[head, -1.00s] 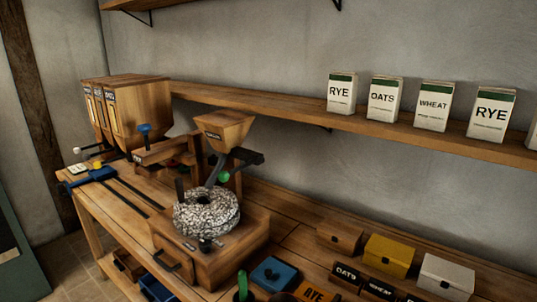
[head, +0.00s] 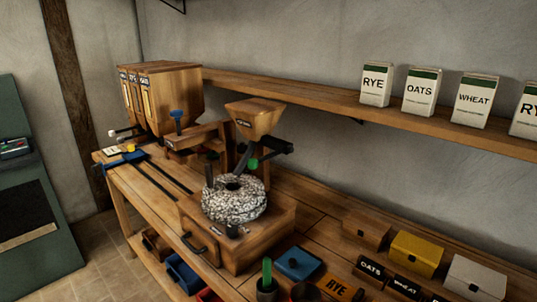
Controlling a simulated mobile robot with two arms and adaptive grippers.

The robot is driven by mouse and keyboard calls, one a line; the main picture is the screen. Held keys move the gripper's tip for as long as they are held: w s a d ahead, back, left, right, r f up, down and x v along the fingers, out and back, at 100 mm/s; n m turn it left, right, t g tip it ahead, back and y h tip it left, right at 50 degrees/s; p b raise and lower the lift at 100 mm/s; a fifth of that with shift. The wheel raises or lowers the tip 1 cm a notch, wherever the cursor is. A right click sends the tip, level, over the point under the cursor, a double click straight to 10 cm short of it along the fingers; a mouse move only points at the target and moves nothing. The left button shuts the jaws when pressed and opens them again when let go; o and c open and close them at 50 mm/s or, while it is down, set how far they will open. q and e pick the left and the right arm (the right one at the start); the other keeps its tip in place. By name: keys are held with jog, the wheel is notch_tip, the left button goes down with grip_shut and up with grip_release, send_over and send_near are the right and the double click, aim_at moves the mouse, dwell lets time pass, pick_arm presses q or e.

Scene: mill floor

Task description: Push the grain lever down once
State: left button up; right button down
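The wooden mill (head: 240,235) stands on the bench with a speckled millstone (head: 235,200) and a small funnel hopper (head: 254,117) above it. A black arm with a green knob (head: 252,163) sits beside the hopper. A wooden grain bin (head: 172,95) with labelled fronts stands at the back left. Near its base are a white knob (head: 113,133), a yellow knob (head: 131,148) and a blue-topped handle (head: 178,115). I cannot tell for sure which of these is the grain lever. Neither of my grippers is in view.
Rye, oats and wheat packets (head: 420,92) stand on the wall shelf (head: 320,98). Small boxes (head: 415,253), label blocks and a green-handled tool (head: 267,273) crowd the bench's front right. A green cabinet (head: 35,200) stands at left, with open floor (head: 105,262) between.

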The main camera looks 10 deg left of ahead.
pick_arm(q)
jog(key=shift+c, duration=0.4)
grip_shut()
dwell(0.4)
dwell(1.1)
